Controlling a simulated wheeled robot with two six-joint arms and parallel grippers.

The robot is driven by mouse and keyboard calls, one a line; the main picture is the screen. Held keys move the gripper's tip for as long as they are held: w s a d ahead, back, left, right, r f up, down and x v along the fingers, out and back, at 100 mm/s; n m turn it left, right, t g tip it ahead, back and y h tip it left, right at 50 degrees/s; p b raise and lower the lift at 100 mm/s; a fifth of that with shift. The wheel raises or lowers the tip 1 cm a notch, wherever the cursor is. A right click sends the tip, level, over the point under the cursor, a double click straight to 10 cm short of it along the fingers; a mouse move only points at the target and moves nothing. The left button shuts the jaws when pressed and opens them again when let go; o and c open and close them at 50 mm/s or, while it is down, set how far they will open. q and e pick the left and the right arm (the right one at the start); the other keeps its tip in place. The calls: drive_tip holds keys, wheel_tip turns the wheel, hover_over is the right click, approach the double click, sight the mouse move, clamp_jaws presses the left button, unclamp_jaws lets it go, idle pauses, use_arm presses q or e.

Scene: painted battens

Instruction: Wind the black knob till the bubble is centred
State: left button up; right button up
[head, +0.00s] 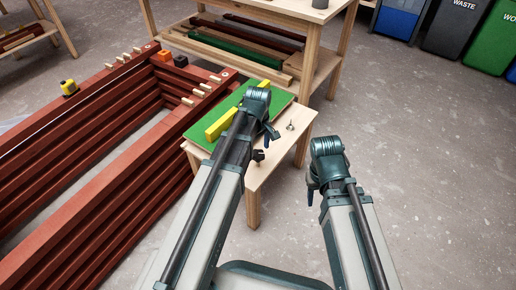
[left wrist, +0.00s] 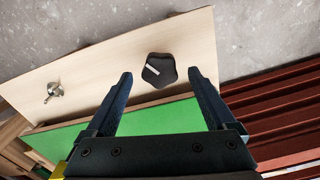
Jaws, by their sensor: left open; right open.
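The black knob (left wrist: 159,70), five-sided with a pale line on its top, sits on the pale wooden table top in the left wrist view. In the head view the knob (head: 258,155) shows near the table's front edge. My left gripper (left wrist: 159,76) is open, its fingertips on either side of the knob in the picture; contact cannot be told. A yellow bar, apparently the level (head: 221,123), lies on the green board (head: 264,80), partly behind my left arm. Its bubble cannot be seen. My right gripper (head: 311,192) is open and empty, right of the table.
A small metal fitting (head: 290,126) stands on the table top (head: 266,170); it also shows in the left wrist view (left wrist: 54,91). Stacked red battens (head: 95,165) fill the left. A workbench (head: 290,12) stands behind. The floor at right is clear up to the bins (head: 458,25).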

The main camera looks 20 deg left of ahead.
use_arm(q)
wheel_tip(320, 180, up, 12)
drive_tip(key=p, duration=1.1)
drive_tip(key=shift+r, duration=0.1)
wheel_tip(320, 180, up, 14)
drive_tip(key=r+m+p, duration=0.1)
drive_tip(key=m+p, duration=0.6)
drive_tip(key=p, duration=0.8)
hover_over(258, 153)
drive_tip(key=s+d, duration=0.6)
drive_tip(key=s, duration=0.1)
drive_tip(key=s+d+r+m+y+p, duration=0.1)
drive_tip(key=s+d+r+m+p, duration=0.3)
drive_tip(key=s+r+m+p, duration=0.3)
wheel_tip(258, 153, up, 4)
drive_tip(key=m+p, duration=0.1)
drive_tip(key=p, duration=0.3)
drive_tip(key=shift+s+d, duration=0.2)
drive_tip(key=shift+d, duration=0.05)
drive_tip(key=shift+f, duration=0.1)
